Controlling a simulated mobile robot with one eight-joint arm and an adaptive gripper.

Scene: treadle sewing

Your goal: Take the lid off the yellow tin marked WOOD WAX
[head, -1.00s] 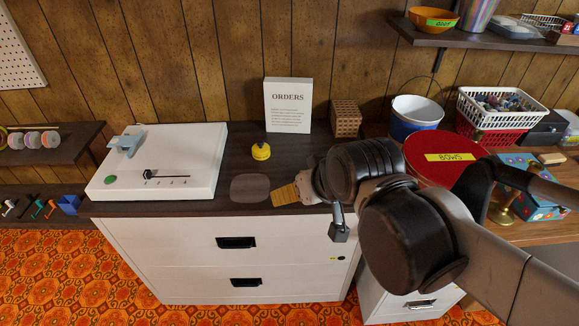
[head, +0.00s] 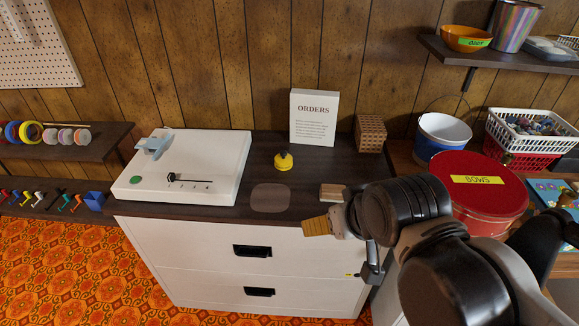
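No yellow tin with a readable WOOD WAX marking shows in the head view. A small round yellow thing with a black top (head: 283,162) stands on the dark top of the white cabinet; any lettering on it is too small to read. My gripper (head: 346,250) is over the cabinet's front right edge, to the right of and nearer than the yellow thing, and apart from it. Its two fingers look spread, one toward the left with a ribbed tan pad, one downward. I see nothing held between them.
A white box with a slider (head: 190,165) stands left on the cabinet top, an ORDERS sign (head: 314,117) behind. A dark oval patch (head: 270,198) and a wooden block (head: 332,193) lie in front. A red round tin labelled BOWS (head: 478,200) and a blue-white bucket (head: 443,137) stand right.

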